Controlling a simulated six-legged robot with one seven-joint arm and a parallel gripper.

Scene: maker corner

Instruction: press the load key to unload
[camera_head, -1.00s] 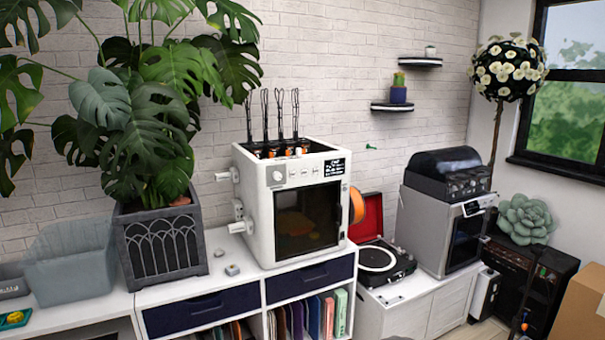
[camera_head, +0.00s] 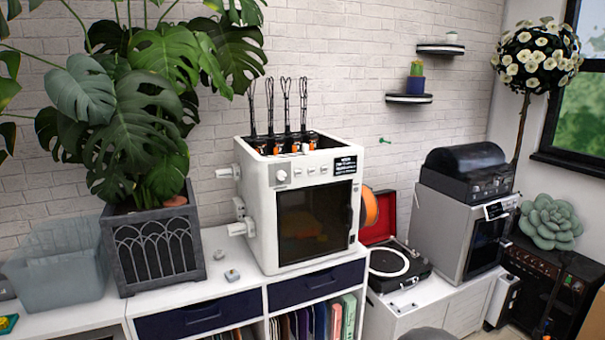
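The white 3D printer (camera_head: 263,210) stands on the white cabinet in the middle of the view, its dark window (camera_head: 315,222) facing me. Along its top front edge are a round knob (camera_head: 281,176), a row of several small light keys (camera_head: 311,169) and a black display (camera_head: 345,165) with white text. The key labels are too small to read, so I cannot tell which one is the load key. An orange spool (camera_head: 370,206) shows at the printer's right side. My gripper is not in view.
A large potted plant (camera_head: 155,245) and a grey translucent bin (camera_head: 60,275) stand left of the printer. Small grey pieces (camera_head: 232,275) lie between. A record player (camera_head: 400,265) and a silver oven-like machine (camera_head: 440,230) stand right. A grey rounded shape (camera_head: 425,334) shows at the bottom edge.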

